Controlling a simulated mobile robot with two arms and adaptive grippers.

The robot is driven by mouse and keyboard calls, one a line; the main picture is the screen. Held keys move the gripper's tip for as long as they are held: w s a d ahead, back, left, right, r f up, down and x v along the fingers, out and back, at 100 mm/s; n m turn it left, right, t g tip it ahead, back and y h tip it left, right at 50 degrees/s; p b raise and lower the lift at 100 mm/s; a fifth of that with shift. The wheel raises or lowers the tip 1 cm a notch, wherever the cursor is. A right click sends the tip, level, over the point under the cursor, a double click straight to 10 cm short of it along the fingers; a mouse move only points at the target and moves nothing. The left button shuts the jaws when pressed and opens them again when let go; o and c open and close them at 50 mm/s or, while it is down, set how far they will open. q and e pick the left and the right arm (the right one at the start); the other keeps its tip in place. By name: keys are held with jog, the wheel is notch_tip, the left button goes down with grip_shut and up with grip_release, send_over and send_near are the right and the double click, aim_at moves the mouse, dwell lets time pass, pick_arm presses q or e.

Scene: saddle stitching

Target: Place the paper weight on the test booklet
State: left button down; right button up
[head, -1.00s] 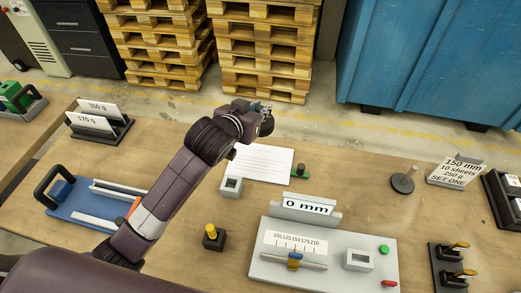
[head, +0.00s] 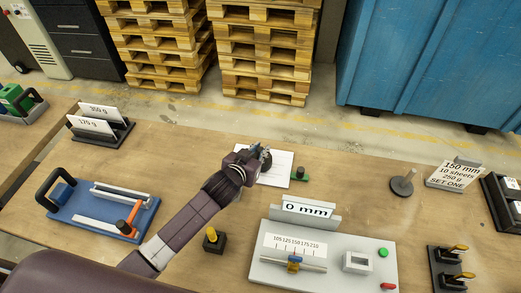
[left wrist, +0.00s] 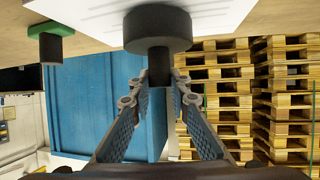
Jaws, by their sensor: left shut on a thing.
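The paper weight, a dark round disc with a stem (left wrist: 157,28), is held in my left gripper (head: 263,155). In the left wrist view the fingers (left wrist: 160,90) are shut around its stem. The test booklet, a white printed sheet (head: 281,173), lies flat on the table, partly hidden by my left arm. It also shows in the left wrist view (left wrist: 222,14). The disc is over the booklet, very near its surface; I cannot tell whether they touch. The weight is hard to make out in the head view. My right gripper is not in view.
A green block with a dark post (head: 300,174) stands at the booklet's right edge. A 0 mm sign (head: 308,209) and a grey panel (head: 330,280) are in front. A grey disc with a post (head: 402,186) stands right. Bare table lies between booklet and disc.

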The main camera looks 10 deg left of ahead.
pick_arm(q)
jog(key=shift+w, duration=0.1)
jog(key=c, duration=2.2)
grip_release()
jog(key=shift+f, duration=0.2)
jog(key=o, duration=0.4)
jog(key=shift+s, duration=0.2)
jog(key=b+v, duration=0.1)
jog(key=v, duration=1.1)
jog(key=shift+a, duration=0.1)
